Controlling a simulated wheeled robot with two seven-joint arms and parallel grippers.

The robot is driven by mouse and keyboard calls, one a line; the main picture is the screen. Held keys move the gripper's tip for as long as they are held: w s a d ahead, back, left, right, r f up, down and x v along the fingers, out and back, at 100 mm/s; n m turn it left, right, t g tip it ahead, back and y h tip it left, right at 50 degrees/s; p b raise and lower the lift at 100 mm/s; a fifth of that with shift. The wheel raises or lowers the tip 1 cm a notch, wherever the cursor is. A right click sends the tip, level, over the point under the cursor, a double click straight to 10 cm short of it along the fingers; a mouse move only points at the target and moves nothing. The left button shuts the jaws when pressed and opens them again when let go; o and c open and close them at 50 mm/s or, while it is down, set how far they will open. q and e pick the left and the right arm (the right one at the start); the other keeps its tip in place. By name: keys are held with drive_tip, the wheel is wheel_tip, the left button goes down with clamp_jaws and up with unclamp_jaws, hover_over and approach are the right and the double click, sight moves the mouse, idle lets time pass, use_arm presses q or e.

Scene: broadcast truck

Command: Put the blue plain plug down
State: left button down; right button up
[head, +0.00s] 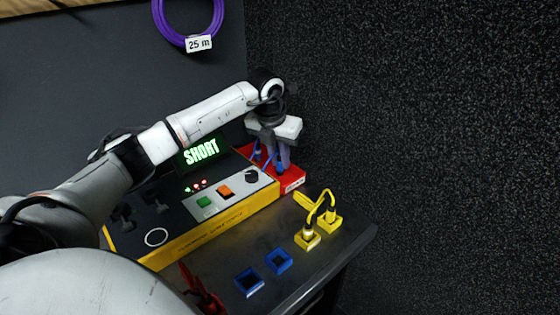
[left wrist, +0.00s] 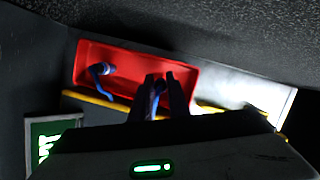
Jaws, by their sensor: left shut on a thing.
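My left gripper (head: 280,163) points down over the red tray (head: 293,184) behind the tester's right end. It is shut on the blue plain plug (left wrist: 158,87), which shows between the fingers in the left wrist view, inside the outline of the red tray (left wrist: 135,58). The fingers hide much of the plug, and I cannot tell whether it touches the tray floor. The other blue plug (left wrist: 103,70), with a pale band, lies at the left in the tray, with a blue cable by it. My right gripper is not in view.
The tester (head: 215,222) has a green sign (head: 201,151) reading SHORT. Two empty-looking blue square sockets (head: 249,282) (head: 279,261) are at the table's front. Yellow plugs joined by a cable stand in yellow sockets (head: 308,239). A dark wall rises behind.

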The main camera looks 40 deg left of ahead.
use_arm(q)
drive_tip(key=shift+f, duration=0.5)
drive_tip(key=shift+f, duration=0.15)
drive_tip(key=c, duration=1.7)
unclamp_jaws()
drive_tip(key=v, duration=1.2)
drive_tip(key=shift+r, duration=0.2)
